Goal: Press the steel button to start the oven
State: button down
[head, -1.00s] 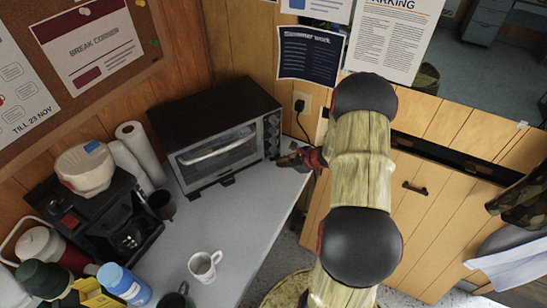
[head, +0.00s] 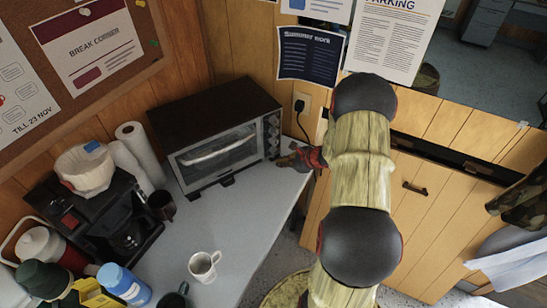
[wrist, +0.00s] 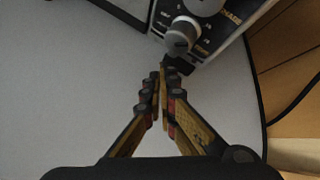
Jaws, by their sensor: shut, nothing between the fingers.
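The black toaster oven (head: 222,158) stands on the grey counter with its glass door closed. Its control panel (head: 271,135) with a column of knobs is on the right of its front. My gripper (head: 283,161) is low beside the panel's bottom end. In the wrist view the fingers (wrist: 162,76) are together and empty, with their tips just in front of the lowest visible knob (wrist: 181,38) and the oven's bottom edge. I cannot make out the steel button, and I cannot tell whether the fingertips touch the panel.
A coffee maker (head: 95,215), paper towel rolls (head: 135,150) and a white mug (head: 204,266) stand on the counter (head: 235,225) to the left. A power cord (head: 299,122) hangs from the wall socket behind the oven. The counter in front of the oven is clear.

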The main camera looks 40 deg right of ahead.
jog(key=shift+w, duration=0.25)
dwell(0.3)
jog(key=shift+w, duration=0.2)
jog(key=shift+w+d, duration=0.1)
jog(key=shift+w, duration=0.3)
dwell(0.8)
jog(key=shift+s+b, duration=0.15)
jog(key=shift+b, duration=0.15)
jog(key=shift+s, duration=0.7)
jog(key=shift+s+a+b, duration=0.2)
jog(key=shift+s, duration=1.05)
jog(key=shift+s+a+b, duration=0.15)
jog(key=shift+s+b, duration=0.05)
jog(key=shift+s, duration=1.05)
